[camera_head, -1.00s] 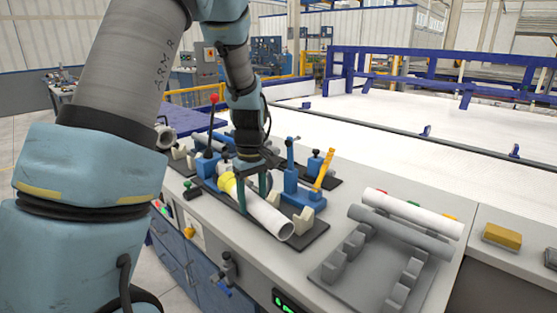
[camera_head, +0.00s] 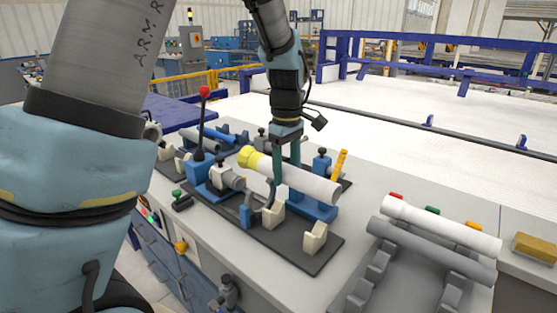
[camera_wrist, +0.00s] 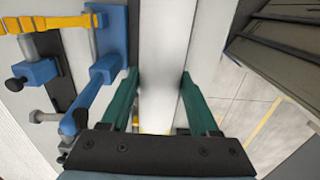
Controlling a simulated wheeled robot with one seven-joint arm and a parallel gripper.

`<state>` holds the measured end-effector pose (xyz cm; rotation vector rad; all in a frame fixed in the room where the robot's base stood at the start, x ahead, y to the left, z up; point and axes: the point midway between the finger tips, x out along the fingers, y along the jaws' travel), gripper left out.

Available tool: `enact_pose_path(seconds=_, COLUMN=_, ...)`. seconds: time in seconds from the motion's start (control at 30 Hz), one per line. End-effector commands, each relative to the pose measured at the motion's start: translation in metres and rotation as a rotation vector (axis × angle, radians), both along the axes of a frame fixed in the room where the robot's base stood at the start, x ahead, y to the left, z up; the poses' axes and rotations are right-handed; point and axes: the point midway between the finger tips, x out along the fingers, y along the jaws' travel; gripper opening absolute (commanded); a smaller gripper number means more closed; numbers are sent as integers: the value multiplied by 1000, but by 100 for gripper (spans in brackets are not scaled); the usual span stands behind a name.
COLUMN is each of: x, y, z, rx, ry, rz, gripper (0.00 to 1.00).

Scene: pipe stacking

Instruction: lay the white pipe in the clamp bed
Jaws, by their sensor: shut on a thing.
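The white pipe (camera_head: 315,186) has a yellow collar (camera_head: 250,158) at its far-left end. My gripper (camera_head: 286,172) is shut on it near the middle, with teal fingers on both sides. In the wrist view, the pipe (camera_wrist: 163,60) runs between the two fingers. The clamp bed is a dark plate (camera_head: 300,258) with cream V-blocks (camera_head: 315,238) and blue clamps. The pipe appears raised above the bed, toward its back side, apart from the front V-blocks. Whether it touches the blue clamp behind it is hidden.
A red-knobbed lever (camera_head: 204,95) stands at the bed's left end. A yellow-orange handle (camera_head: 339,163) rises behind the pipe. At right, a grey rack (camera_head: 375,280) carries a grey pipe (camera_head: 430,248) and another white pipe (camera_head: 440,222). A yellow block (camera_head: 535,247) lies farther right.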

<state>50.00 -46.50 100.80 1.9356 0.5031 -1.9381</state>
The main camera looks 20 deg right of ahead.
Motion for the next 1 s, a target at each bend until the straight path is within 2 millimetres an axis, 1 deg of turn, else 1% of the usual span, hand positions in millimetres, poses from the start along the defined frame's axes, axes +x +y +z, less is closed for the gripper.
enact_pose_path(seconds=0.17, x=-1, y=-1, z=-4, rx=-1, ry=0, rz=0, gripper=0)
enact_pose_path(seconds=0.37, x=0, y=-1, z=-19, rx=-1, ry=0, rz=0, gripper=0)
enact_pose_path(seconds=0.9, x=-1, y=0, z=-81, rx=-1, ry=0, rz=-1, gripper=0)
enact_pose_path(seconds=1.0, x=-1, y=0, z=-89, rx=0, ry=0, rz=-1, gripper=0)
